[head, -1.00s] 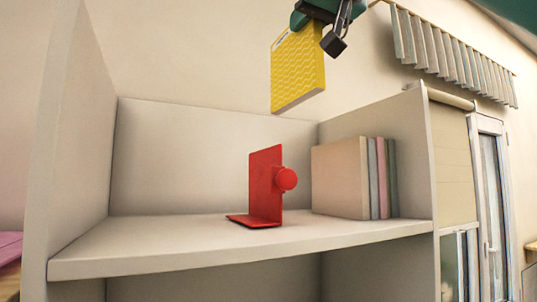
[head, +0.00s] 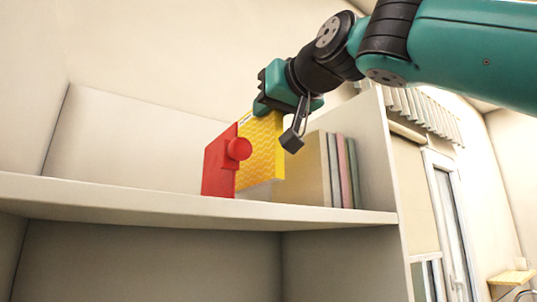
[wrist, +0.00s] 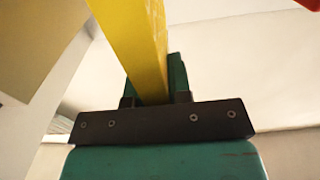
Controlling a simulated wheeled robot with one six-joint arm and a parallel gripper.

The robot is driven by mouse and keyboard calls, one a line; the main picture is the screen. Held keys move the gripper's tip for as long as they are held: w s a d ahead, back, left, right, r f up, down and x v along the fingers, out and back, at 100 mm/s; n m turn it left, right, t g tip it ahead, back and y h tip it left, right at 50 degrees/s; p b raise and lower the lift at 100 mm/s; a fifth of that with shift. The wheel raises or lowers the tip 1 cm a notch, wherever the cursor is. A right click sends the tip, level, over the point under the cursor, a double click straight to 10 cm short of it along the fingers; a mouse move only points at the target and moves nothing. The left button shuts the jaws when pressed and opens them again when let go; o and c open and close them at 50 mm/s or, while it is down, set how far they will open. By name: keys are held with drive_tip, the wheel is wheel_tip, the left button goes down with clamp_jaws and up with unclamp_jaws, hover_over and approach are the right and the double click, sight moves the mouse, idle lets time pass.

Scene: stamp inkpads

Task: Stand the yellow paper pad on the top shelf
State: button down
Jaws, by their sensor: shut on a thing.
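The yellow paper pad (head: 263,158) is upright in the head view, between the red bookend (head: 217,168) and the row of books. The bookend and its round knob cover part of its left side. My gripper (head: 274,112) is shut on the pad's upper edge. In the wrist view the pad (wrist: 135,40) runs up from between the dark fingers (wrist: 152,98). The top shelf (head: 110,198) lies below the pad. I cannot tell whether the pad's lower edge touches it.
Several books (head: 340,170) stand to the right of the pad, against the shelf's right side panel (head: 378,150). The left part of the shelf is clear. A corner of something red (wrist: 310,4) shows in the wrist view.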

sight(279, 126)
drive_tip(key=shift+f+b, duration=0.5)
drive_tip(key=shift+f, duration=1.8)
drive_tip(key=shift+f, duration=0.2)
drive_tip(key=c, duration=1.1)
unclamp_jaws()
drive_tip(key=shift+o, duration=0.2)
drive_tip(key=shift+r, duration=0.15)
drive_tip(key=b+v, duration=0.4)
drive_tip(key=v, duration=0.8)
